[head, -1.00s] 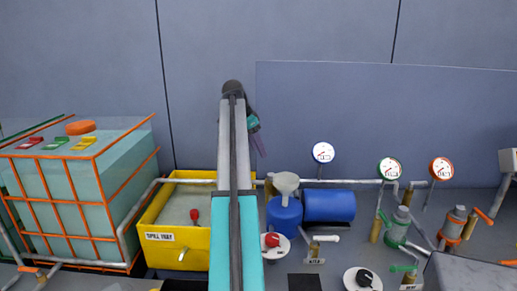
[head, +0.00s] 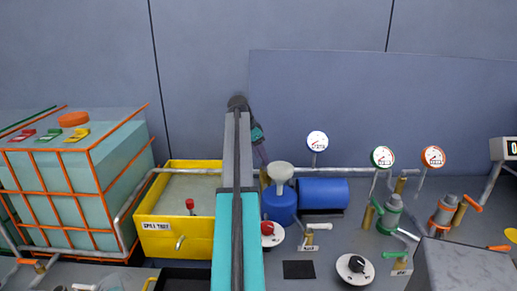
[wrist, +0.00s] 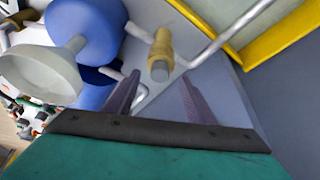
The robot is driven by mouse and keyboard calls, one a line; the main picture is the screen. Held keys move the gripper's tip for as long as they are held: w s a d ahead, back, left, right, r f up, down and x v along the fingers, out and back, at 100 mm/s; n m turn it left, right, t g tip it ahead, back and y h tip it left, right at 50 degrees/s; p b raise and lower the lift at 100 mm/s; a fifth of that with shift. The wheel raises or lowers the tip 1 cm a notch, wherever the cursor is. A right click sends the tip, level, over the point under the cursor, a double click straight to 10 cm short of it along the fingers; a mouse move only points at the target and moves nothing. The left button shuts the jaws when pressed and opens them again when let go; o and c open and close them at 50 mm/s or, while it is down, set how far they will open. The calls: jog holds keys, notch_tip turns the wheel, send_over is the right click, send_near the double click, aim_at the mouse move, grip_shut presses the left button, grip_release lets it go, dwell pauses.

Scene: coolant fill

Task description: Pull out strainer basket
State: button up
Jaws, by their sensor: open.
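My gripper (wrist: 158,88) is open and empty, its two purple fingers spread. In the head view my gripper (head: 261,152) is partly hidden behind my own arm, above and behind the blue pot with the pale funnel. A brass fitting with a grey end (wrist: 160,58) lies ahead of the finger gap in the wrist view, apart from the fingers. I cannot pick out a strainer basket for certain. A green-banded housing with a grey top (head: 390,213) and an orange-banded one (head: 443,214) stand at right, away from my gripper; any basket inside is hidden.
The funnel (head: 280,172) and blue pot (head: 280,206) stand close to my gripper. A blue cylinder (head: 324,193), gauges and pipes are to the right. A yellow spill tray (head: 167,226) and caged tank (head: 118,172) are left. A wall panel is behind.

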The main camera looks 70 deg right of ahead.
jog(key=shift+x, duration=1.9)
jog(key=shift+c, duration=0.5)
jog(key=c, duration=1.1)
jog(key=o, duration=0.3)
jog(key=shift+c, duration=0.2)
jog(key=shift+r+p, duration=0.45)
jog(key=shift+p, duration=0.05)
jog(key=shift+r+p, duration=1.85)
jog(key=shift+r, duration=1.75)
